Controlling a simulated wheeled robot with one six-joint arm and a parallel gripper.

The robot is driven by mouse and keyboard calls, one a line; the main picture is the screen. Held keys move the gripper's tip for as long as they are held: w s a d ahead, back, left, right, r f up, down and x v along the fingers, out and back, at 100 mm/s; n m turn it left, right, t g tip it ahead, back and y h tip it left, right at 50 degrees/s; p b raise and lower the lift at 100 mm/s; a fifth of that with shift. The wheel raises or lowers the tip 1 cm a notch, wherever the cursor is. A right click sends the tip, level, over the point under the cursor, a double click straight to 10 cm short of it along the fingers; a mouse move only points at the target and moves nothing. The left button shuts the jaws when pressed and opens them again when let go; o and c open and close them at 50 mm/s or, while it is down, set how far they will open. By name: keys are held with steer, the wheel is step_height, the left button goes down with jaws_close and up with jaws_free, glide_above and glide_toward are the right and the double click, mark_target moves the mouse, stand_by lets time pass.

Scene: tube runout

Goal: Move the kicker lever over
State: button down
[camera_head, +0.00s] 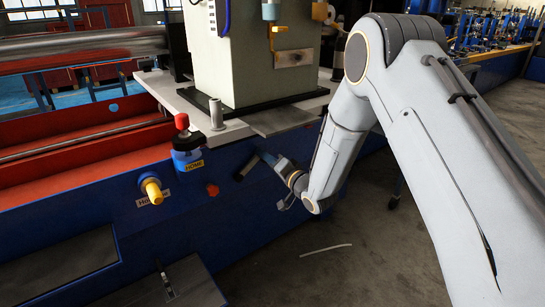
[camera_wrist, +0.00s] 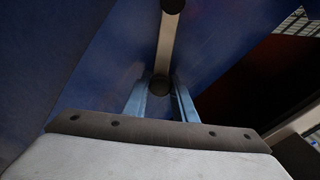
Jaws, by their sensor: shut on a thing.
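The kicker lever (camera_wrist: 167,42) shows in the wrist view as a pale bar with a dark round end at the top and a dark knob (camera_wrist: 160,86) at its lower end. The two blue-grey fingers of my gripper (camera_wrist: 160,97) stand on either side of that knob and are shut on it. In the head view my gripper (camera_head: 265,157) is at the blue side of the machine, below the grey table edge. A dark piece (camera_head: 245,167) shows at its fingertips; the rest of the lever is hard to make out there.
A yellow knob (camera_head: 152,190) sticks out farther left, and a small red knob (camera_head: 212,189) is closer. The floor (camera_head: 330,265) below my arm is mostly clear.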

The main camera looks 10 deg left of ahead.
steer(key=shift+a, duration=0.15)
steer(key=c, duration=1.5)
jaws_free()
steer(key=shift+a, duration=0.1)
steer(key=shift+o, duration=0.2)
steer(key=shift+d, duration=0.2)
steer(key=shift+s+d, duration=0.15)
steer(key=shift+d, duration=0.05)
steer(key=p+v, duration=0.1)
steer(key=v, duration=0.6)
steer(key=shift+s, duration=0.1)
